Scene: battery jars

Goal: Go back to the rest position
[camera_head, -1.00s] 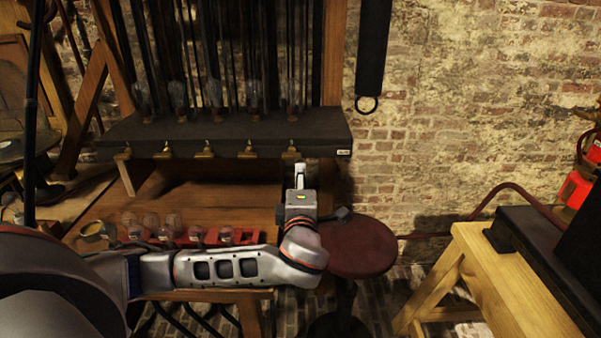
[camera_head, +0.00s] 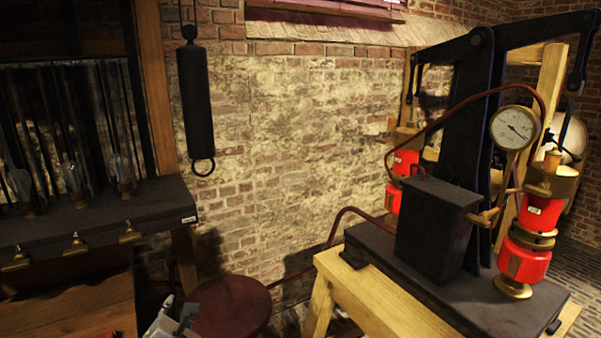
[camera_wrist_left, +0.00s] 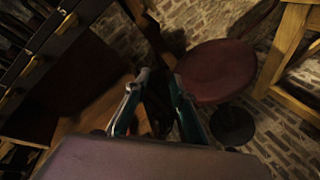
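My left gripper (camera_head: 178,307) shows at the bottom of the head view, to the left of the round red stool seat, and is partly cut off by the frame edge. In the left wrist view my left gripper (camera_wrist_left: 160,77) has its two fingers apart with nothing held between them. The round dark red stool (camera_head: 230,306) stands beside it; in the wrist view the stool seat (camera_wrist_left: 216,70) is to the right of the fingers. My right gripper is in neither view.
A black shelf (camera_head: 100,218) with brass hooks and glass pieces is at left. A black cylinder (camera_head: 196,100) hangs on the brick wall. A wooden bench (camera_head: 345,285) carries black and red apparatus with a gauge (camera_head: 515,128). Brick floor shows around the stool.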

